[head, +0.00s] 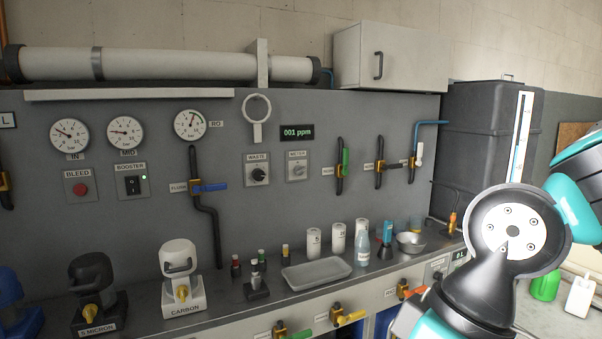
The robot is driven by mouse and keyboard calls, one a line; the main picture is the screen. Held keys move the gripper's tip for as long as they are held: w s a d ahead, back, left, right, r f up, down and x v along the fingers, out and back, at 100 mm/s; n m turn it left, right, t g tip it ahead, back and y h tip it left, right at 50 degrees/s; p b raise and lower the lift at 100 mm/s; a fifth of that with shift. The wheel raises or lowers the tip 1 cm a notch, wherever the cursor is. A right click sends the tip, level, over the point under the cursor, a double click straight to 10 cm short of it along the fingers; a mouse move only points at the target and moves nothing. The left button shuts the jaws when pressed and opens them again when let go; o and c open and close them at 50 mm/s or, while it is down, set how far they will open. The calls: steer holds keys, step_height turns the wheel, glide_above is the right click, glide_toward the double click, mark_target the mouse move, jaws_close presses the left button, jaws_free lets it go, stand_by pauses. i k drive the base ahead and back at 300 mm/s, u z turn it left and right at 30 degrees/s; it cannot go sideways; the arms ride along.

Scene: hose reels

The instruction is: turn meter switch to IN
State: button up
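The meter switch (298,171) is a grey rotary knob on a light square plate labelled METER, on the grey back panel. Its pointer position is too small to read. The digital display (296,132) above it reads 001 ppm. A similar black knob labelled WASTE (258,174) sits just left of it. My arm shows at the right edge, well away from the switch. My gripper is not in view.
A counter below the panel holds a grey tray (316,273), small bottles, white cylinders (313,243) and a metal bowl (410,242). Coloured valve handles (345,163) stick out right of the switch. A ring holder (257,108) hangs above WASTE. The panel face around the meter switch is clear.

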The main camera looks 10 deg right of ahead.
mark_target(299, 171)
steer(key=u, duration=0.2)
steer(key=i, duration=1.35)
steer(key=z, duration=0.3)
